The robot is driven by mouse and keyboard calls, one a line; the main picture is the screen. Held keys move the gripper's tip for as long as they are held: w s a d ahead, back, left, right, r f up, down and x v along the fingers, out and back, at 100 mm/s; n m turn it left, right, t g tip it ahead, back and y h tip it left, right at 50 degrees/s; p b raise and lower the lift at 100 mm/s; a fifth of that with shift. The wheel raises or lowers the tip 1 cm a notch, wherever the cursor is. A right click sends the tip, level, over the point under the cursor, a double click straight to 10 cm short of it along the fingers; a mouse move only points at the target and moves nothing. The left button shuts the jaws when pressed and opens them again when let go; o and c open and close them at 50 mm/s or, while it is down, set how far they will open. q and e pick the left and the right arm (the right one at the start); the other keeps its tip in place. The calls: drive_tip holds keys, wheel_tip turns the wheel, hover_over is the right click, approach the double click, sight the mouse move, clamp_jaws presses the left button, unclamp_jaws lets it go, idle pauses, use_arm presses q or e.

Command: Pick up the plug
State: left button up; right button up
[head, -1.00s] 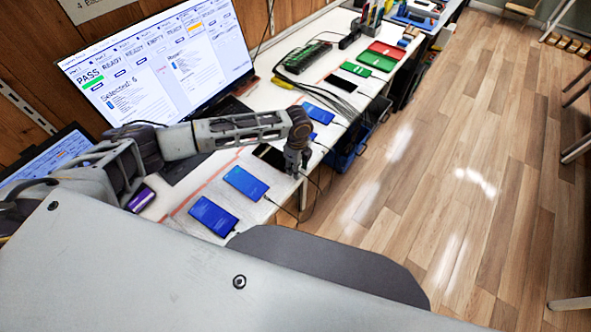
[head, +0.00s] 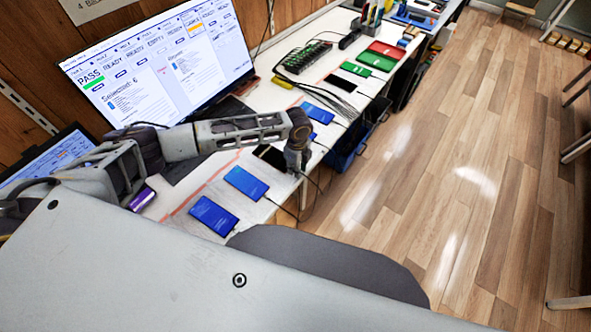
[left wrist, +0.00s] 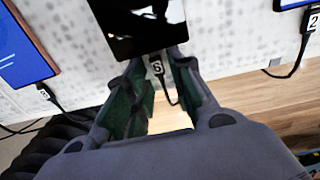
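The plug (left wrist: 157,66) is a small dark connector with a white number tag, at the lower edge of a dark-screened phone (left wrist: 140,25) in the left wrist view. Its black cable (left wrist: 167,90) hangs down from it. My left gripper (left wrist: 155,76) is open, its green-lined fingers on either side of the plug with gaps showing. In the head view my left gripper (head: 297,162) points down at the table's front edge, beside the dark phone (head: 269,155), and hides the plug. My right gripper is not in view.
Blue-screened phones (head: 246,182) (head: 213,215) lie nearby on the white table, with cables over the edge. In the left wrist view, other plugs (left wrist: 45,92) (left wrist: 310,24) flank mine. A monitor (head: 160,65) stands behind. Red and green trays (head: 376,60) lie farther along.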

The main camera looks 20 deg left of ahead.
use_arm(q)
drive_tip(key=c, duration=0.4)
drive_tip(key=shift+o, duration=0.2)
drive_tip(key=shift+r+b, duration=0.35)
drive_tip(key=shift+r, duration=0.1)
wheel_tip(320, 180, up, 10)
drive_tip(key=shift+f, duration=0.2)
idle(0.4)
